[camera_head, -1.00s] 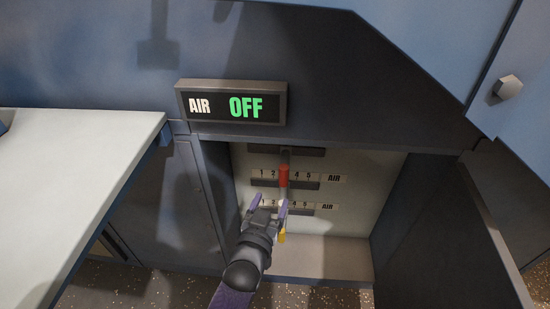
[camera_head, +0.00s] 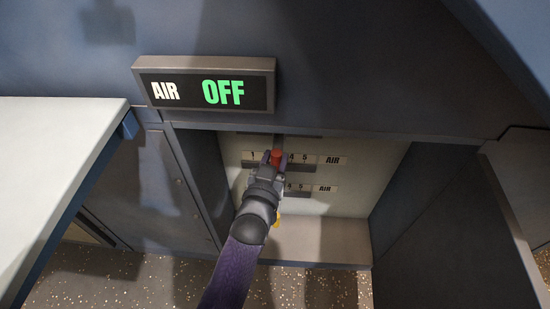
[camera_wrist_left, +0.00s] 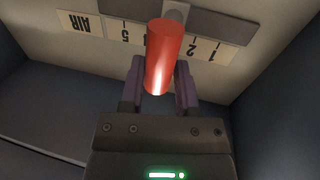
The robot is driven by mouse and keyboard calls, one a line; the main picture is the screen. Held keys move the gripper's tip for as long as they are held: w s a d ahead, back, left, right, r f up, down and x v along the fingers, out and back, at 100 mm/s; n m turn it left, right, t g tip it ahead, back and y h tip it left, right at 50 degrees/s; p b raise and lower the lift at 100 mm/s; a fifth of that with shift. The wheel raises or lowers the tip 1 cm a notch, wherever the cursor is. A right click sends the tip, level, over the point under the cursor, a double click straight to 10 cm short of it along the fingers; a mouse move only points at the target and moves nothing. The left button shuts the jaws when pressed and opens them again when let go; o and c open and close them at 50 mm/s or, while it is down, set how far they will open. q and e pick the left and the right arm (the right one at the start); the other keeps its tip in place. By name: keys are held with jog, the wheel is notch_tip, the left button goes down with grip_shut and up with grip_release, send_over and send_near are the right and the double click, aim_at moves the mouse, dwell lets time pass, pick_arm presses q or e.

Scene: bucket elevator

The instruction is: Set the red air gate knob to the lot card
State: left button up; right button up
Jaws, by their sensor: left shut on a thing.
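The red air gate knob (camera_head: 277,156) is on the upper numbered scale inside the open cabinet. In the left wrist view the red knob (camera_wrist_left: 159,58) is a red cylinder seen upside down. It stands between the marks 2 and the blurred one beside 5, hiding the middle of the scale. My left gripper (camera_head: 271,160) is at the knob, its two purple fingers on either side and shut on it; the wrist view shows the gripper (camera_wrist_left: 160,88) too. My right gripper is not in view. I see no lot card.
A lit sign (camera_head: 207,84) above the opening reads AIR OFF. A lower scale (camera_head: 310,189) sits under the upper one, with a yellow piece (camera_head: 277,220) below it, partly behind my arm. A pale worktop (camera_head: 55,160) is at left. An open dark door (camera_head: 450,230) bounds the right.

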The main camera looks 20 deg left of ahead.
pick_arm(q)
grip_shut()
jog(key=shift+f, duration=0.1)
dwell(0.9)
